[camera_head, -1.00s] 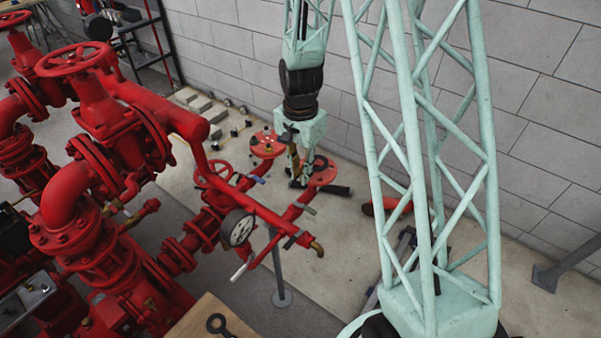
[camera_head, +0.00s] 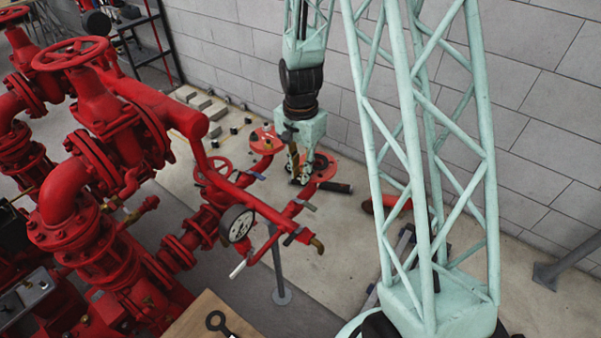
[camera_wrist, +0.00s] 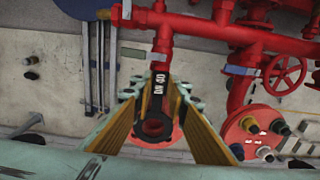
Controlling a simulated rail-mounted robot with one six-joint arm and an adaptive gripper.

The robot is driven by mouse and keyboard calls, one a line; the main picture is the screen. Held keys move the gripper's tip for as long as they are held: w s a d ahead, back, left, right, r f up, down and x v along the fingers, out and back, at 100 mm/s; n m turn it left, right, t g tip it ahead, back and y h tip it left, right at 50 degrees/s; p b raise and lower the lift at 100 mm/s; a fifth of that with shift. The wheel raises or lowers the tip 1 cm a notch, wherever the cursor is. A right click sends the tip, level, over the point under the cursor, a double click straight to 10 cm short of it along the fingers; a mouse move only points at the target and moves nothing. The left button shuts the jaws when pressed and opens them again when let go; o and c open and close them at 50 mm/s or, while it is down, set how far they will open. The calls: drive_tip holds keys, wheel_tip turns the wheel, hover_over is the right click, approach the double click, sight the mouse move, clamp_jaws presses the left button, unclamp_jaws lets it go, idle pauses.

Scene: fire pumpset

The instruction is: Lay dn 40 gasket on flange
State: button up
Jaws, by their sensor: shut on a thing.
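The dark gasket (camera_wrist: 154,128) shows in the wrist view, with its tab marked "DN 40" pointing up the picture. My gripper (camera_wrist: 160,90) is shut on the tab, its two yellow-brown-sided fingers either side of it. Below the ring a red flange (camera_wrist: 176,140) shows around its lower edge, so the ring overlaps it in the picture; whether they touch I cannot tell. In the head view my gripper (camera_head: 297,168) points down beside the flange (camera_head: 323,170) at the end of a red pipe. The gasket is too small to make out there.
Another red flange (camera_head: 265,140) with small parts on it stands close to the left, also in the wrist view (camera_wrist: 255,133). A pressure gauge (camera_head: 237,224) and a red handwheel (camera_head: 214,170) are nearby. A grey brick wall (camera_head: 540,110) stands behind.

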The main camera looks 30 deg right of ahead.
drive_tip(key=shift+f+b, duration=0.5)
drive_tip(key=shift+f, duration=0.1)
idle(0.8)
drive_tip(key=o, duration=0.9)
drive_tip(key=shift+r, duration=0.2)
drive_tip(key=shift+r, duration=5.85)
